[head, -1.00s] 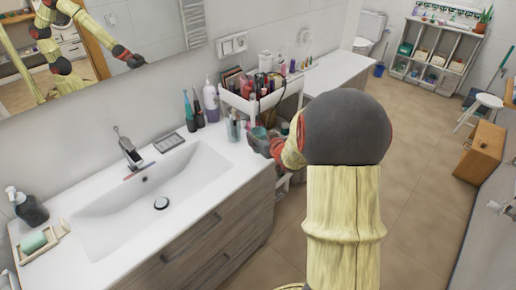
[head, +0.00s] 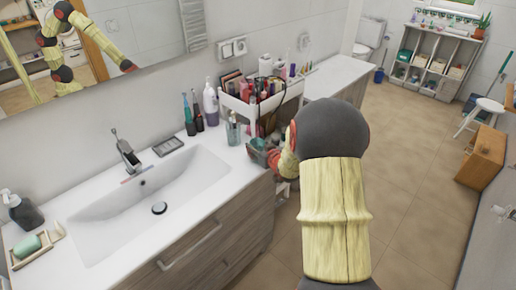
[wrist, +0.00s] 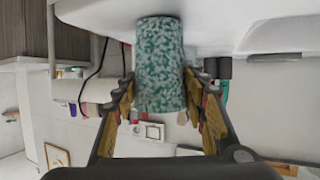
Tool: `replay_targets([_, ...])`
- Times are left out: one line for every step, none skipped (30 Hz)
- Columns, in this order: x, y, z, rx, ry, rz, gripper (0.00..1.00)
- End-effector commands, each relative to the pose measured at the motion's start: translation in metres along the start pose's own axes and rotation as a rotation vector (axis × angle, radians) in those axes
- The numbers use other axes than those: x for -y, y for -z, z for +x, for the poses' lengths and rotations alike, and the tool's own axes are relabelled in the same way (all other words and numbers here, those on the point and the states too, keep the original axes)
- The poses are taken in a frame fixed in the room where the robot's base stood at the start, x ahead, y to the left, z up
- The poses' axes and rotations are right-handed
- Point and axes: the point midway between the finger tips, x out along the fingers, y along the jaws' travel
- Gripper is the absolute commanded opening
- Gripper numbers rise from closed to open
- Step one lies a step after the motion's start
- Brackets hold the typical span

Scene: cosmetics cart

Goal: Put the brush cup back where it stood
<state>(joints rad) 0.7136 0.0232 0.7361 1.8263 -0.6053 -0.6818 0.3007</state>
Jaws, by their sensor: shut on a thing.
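The brush cup (wrist: 160,65), green with pale speckles, fills the middle of the wrist view. My gripper (wrist: 160,90) is shut on it, with one finger on each side. The wrist view looks turned over, with the white counter along its top. In the head view, the cup (head: 257,144) shows small beside the right end of the washbasin counter, in front of the cart. My arm hides part of it and most of my gripper (head: 270,156). I cannot tell whether the cup touches anything below, and no brushes are clear in it.
A white cosmetics cart (head: 236,103) full of bottles and tubes stands just behind the cup. A clear bottle (head: 233,130), a purple-white bottle (head: 210,102) and toothbrushes stand near the counter's right end. The washbasin (head: 150,195) is left. Floor (head: 420,190) to the right is open.

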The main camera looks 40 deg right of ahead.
Motion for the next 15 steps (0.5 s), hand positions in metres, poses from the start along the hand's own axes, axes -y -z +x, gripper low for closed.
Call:
replay_targets([0.0001, -0.0027, 0.0011, 0.000, 0.000, 0.000, 0.05])
replay_targets([0.0001, -0.0035, 0.0014, 0.000, 0.000, 0.000, 0.05])
replay_targets([0.0002, -0.0029, 0.0010, 0.001, 0.000, 0.000, 0.45])
replay_targets([0.0002, -0.0028, 0.0009, 0.001, 0.000, 0.000, 0.47])
replay_targets([0.0002, -0.0026, 0.0009, 0.001, 0.000, 0.000, 0.48])
replay_targets([0.0001, -0.0025, 0.0008, 0.001, 0.000, 0.000, 0.51])
replay_targets([0.0001, -0.0025, 0.0008, 0.001, 0.000, 0.000, 0.52])
replay_targets([0.0001, -0.0025, 0.0008, 0.001, 0.000, 0.000, 0.54])
replay_targets([0.0001, -0.0025, 0.0008, 0.001, 0.000, 0.000, 0.56])
replay_targets([0.0002, -0.0025, 0.0008, 0.001, 0.000, 0.000, 0.58])
replay_targets([0.0002, -0.0025, 0.0008, 0.001, 0.000, 0.000, 0.60])
replay_targets([0.0002, -0.0025, 0.0008, 0.001, 0.000, 0.000, 0.61])
replay_targets([0.0002, -0.0025, 0.0008, 0.001, 0.000, 0.000, 0.61])
replay_targets([0.0002, -0.0025, 0.0008, 0.001, 0.000, 0.000, 0.61])
replay_targets([0.0002, -0.0024, 0.0008, 0.001, 0.000, 0.000, 0.61])
